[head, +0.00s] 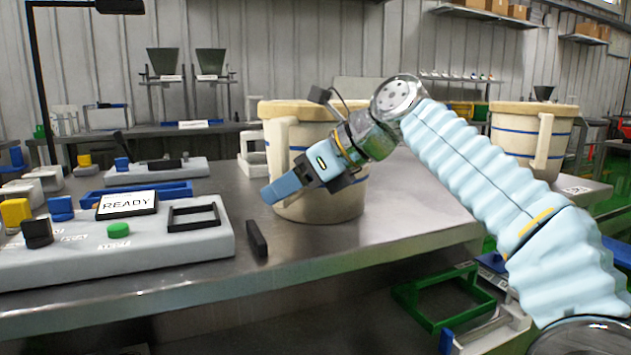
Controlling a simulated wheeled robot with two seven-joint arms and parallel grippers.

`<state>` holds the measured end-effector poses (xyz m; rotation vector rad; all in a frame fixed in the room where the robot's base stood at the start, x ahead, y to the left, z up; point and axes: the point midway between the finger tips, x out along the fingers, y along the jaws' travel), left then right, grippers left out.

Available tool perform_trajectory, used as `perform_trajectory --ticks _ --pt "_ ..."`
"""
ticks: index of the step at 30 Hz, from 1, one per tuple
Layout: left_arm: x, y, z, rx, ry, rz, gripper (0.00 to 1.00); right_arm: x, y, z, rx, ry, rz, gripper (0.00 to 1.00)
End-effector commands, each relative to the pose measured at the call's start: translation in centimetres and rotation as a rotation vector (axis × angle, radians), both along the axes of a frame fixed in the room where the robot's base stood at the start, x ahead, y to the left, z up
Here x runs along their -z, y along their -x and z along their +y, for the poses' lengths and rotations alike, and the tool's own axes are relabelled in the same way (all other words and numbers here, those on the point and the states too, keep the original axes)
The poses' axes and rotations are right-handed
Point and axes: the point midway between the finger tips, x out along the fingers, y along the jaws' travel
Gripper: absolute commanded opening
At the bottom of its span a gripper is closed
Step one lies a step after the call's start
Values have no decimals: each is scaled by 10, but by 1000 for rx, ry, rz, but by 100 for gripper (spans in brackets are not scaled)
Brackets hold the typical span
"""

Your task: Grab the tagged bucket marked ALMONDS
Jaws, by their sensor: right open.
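A cream bucket (318,205) with blue bands, a lid and a side handle stands on the metal table in the middle of the head view. A similar bucket (515,140) stands farther right, partly behind my right arm. I cannot read the word ALMONDS on either one. My right gripper (278,190) is open and empty, in front of the middle bucket and overlapping it in the picture, with its fingers pointing left and down. I cannot tell whether it touches the bucket. My left gripper is not in view.
A grey control panel (200,245) with a READY sign (126,205) and buttons fills the table's left. A small dark bar (257,240) is near the front edge. A green frame (445,298) sits lower down. The tabletop right of the middle bucket is clear.

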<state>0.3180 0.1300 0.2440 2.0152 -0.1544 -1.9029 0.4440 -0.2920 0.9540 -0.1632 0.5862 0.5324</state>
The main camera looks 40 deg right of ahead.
Motion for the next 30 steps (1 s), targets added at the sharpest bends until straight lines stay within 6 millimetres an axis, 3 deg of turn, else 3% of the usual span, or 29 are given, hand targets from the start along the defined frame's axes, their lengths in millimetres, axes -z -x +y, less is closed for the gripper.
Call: perform_trajectory --ticks 11,21,30 --pt "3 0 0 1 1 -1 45 8 -11 7 0 1 -2 53" --pt "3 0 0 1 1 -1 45 8 -11 7 -1 0 -1 1" --pt "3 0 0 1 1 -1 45 8 -11 7 0 1 -2 0"
